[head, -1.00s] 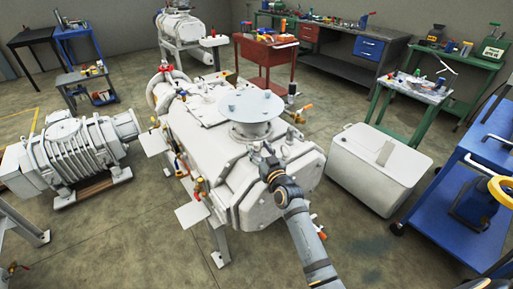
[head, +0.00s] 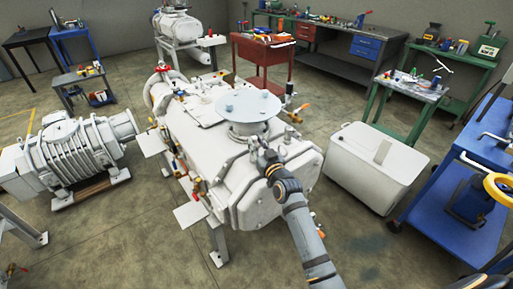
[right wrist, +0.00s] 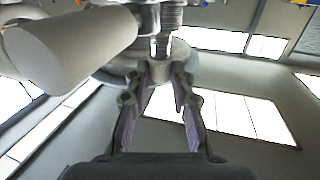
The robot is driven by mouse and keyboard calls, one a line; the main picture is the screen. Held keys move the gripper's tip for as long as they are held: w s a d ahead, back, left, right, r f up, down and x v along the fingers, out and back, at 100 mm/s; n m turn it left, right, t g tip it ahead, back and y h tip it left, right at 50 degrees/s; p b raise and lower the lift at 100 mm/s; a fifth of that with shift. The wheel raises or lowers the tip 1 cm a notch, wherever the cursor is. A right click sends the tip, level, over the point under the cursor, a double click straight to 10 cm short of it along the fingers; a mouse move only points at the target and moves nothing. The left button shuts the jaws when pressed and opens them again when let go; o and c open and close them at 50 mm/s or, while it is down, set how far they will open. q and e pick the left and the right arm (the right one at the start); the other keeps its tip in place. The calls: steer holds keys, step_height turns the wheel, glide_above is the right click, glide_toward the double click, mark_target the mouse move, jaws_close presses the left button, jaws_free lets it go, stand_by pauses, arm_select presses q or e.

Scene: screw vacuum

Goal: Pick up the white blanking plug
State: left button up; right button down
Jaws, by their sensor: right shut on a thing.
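My right gripper (head: 262,154) is at the near top of the big white vacuum pump (head: 236,205), just in front of its round top flange (head: 249,105). In the right wrist view its two fingers (right wrist: 163,76) are closed in on a pale round part (right wrist: 176,50) at their tips. This part appears to be the white blanking plug, with threaded metal above it. The fingers hide some of it, and I cannot tell whether it is still seated. In the head view the plug is too small to make out. My left gripper is out of view.
A pale thick cylinder (right wrist: 70,45) is close to the fingers in the right wrist view. A white box (head: 375,170) stands on the floor at right, beside a blue cart (head: 455,215). A ribbed grey pump (head: 75,150) lies at left.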

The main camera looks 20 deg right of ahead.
steer(key=s+d+r+p, duration=0.2)
steer(key=s+d+r, duration=0.7)
steer(key=s+r, duration=0.1)
steer(key=shift+s+r+p, duration=0.3)
steer(key=shift+s+p, duration=0.05)
steer(key=shift+p, duration=0.05)
